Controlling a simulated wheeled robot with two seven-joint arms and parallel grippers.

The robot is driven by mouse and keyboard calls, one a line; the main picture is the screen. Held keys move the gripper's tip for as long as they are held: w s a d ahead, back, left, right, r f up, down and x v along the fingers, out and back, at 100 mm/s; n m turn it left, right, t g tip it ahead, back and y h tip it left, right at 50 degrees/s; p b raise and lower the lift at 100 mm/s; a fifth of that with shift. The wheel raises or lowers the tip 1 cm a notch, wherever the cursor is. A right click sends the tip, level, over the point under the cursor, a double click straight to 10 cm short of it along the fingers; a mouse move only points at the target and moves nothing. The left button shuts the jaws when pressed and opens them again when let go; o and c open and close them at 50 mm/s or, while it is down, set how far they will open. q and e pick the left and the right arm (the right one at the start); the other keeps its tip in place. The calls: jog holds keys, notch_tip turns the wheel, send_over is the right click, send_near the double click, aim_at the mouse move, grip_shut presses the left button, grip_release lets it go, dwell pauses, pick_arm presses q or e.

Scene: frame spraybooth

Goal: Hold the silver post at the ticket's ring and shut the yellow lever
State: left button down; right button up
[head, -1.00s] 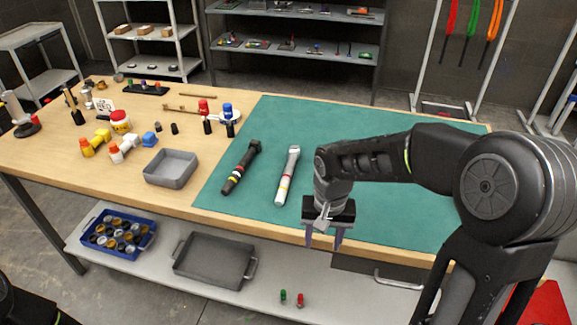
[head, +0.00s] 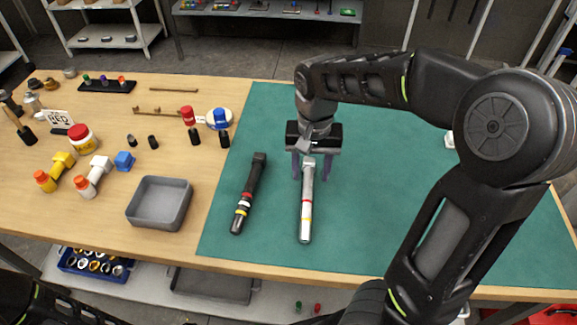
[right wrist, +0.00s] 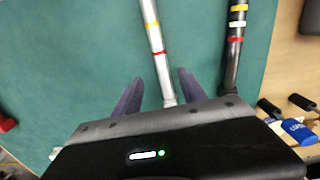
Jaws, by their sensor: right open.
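The silver post (head: 305,210) lies on the green mat, with a red ring and, nearer the table's front, a yellow ring. My right gripper (head: 311,176) is open over its far part, one finger on each side; contact is not clear. The right wrist view shows the post (right wrist: 155,40) between the fingers (right wrist: 160,77), both rings beyond the fingertips. A white ticket (head: 61,119) at the left seems to read RED. My left gripper is out of view.
A black post (head: 248,195) with coloured rings lies left of the silver one. A grey tray (head: 159,222), a white piece with an orange end (head: 94,176) and red and blue-topped items (head: 220,119) stand further left.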

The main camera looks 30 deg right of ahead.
aim_at(308, 189)
jog(key=shift+w, duration=0.55)
jog(key=shift+s+r, duration=0.15)
jog(key=shift+s, duration=0.15)
jog(key=shift+w+f, duration=0.1)
jog(key=shift+f, duration=1.25)
jog(key=shift+f, duration=2.6)
grip_shut()
